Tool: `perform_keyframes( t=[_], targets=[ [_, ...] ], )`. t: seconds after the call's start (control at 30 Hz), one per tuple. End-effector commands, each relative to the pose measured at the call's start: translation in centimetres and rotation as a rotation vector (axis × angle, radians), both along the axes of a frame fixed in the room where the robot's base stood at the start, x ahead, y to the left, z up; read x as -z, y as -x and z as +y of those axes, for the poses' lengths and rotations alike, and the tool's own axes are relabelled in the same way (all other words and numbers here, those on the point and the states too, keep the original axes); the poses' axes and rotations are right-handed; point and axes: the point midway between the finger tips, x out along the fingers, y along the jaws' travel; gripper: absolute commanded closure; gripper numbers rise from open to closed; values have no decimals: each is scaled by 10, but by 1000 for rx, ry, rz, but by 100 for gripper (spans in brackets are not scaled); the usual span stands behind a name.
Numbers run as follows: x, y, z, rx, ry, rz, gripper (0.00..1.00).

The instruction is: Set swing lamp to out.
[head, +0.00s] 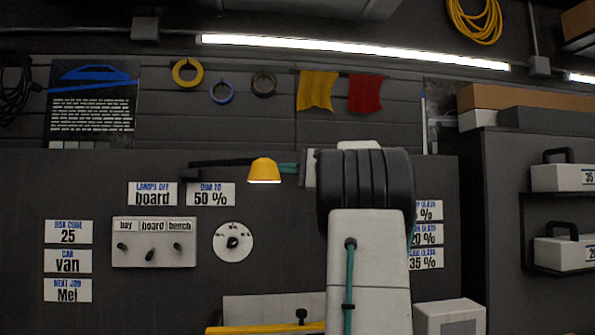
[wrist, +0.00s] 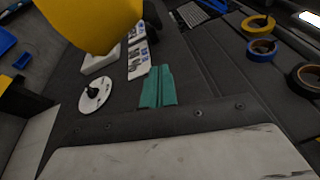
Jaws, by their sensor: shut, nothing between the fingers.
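The swing lamp has a yellow shade (head: 265,171), lit underneath, on a thin black arm (head: 222,163) that runs left to a mount on the dark wall board. The shade also shows large and close at the top left of the wrist view (wrist: 95,20). My gripper (head: 288,168) has teal fingers, shut and empty, at the right side of the shade. I cannot tell whether they touch it. The shut fingers also show in the wrist view (wrist: 157,88), with the shade above and left of them. My own arm hides the board to the right.
Below the lamp are a switch panel (head: 154,242) marked bay, board and bench, and a round dial (head: 233,242). Cards reading "lamps off board" (head: 152,194) and "dim to 50 %" (head: 211,194) are above them. Tape rolls (head: 187,73) and cloths (head: 317,90) hang higher up.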

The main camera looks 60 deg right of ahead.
Motion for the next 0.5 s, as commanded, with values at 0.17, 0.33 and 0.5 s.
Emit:
perform_keyframes(
  t=[0.17,0.33,0.5],
  targets=[
    [-5,-13,23,1,2,-1,100],
    [-7,-9,40,1,0,1,100],
    [-8,-8,45,1,0,1,100]
  ],
)
